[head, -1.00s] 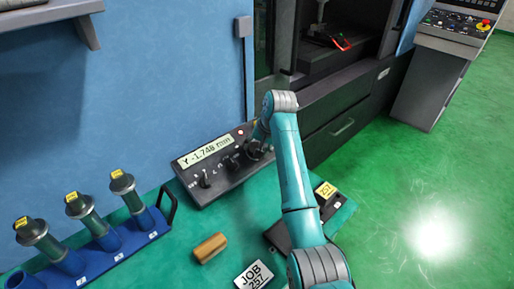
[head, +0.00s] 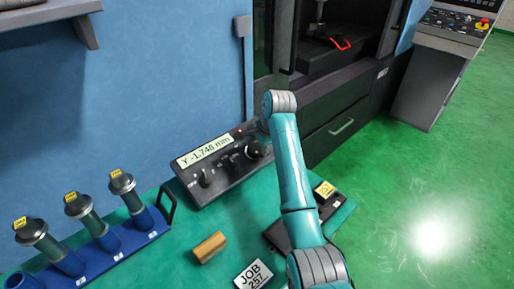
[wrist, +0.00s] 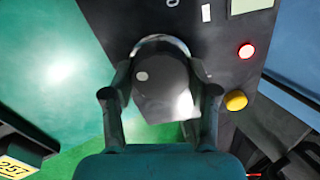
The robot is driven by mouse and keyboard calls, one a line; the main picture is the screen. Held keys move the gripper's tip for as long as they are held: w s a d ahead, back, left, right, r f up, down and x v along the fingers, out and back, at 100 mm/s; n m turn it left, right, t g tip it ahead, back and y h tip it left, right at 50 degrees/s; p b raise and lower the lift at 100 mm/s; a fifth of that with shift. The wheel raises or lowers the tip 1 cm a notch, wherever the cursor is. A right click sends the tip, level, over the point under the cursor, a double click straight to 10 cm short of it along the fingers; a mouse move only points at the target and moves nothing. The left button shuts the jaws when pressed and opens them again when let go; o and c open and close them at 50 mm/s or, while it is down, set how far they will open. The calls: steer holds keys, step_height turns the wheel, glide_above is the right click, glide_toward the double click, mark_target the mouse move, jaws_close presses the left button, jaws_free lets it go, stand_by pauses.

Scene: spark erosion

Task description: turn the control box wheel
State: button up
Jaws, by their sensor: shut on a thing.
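The control box (head: 222,166) stands at the back of the green bench in the head view, with a lit readout (head: 203,150) of a negative Y value in mm. Its dark wheel (wrist: 165,90), with a shiny rim, fills the middle of the wrist view. My gripper (wrist: 162,75) has one finger on each side of the wheel and is shut on it. In the head view the wheel (head: 254,151) shows at the box's right end, and my arm's end hides most of the gripper.
A red lamp (wrist: 246,50) and a yellow button (wrist: 235,100) sit close to the right finger. A blue rack (head: 120,243) with several cylindrical holders stands left.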

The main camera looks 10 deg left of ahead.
steer(key=shift+s+a+f+m, duration=0.1)
steer(key=shift+f+m, duration=0.1)
steer(key=shift+m, duration=0.3)
steer(key=o, duration=1.1)
steer(key=shift+r, duration=0.1)
steer(key=shift+d+r, duration=0.2)
steer(key=shift+r, duration=0.25)
steer(key=v, duration=1.1)
steer(key=shift+a, duration=0.15)
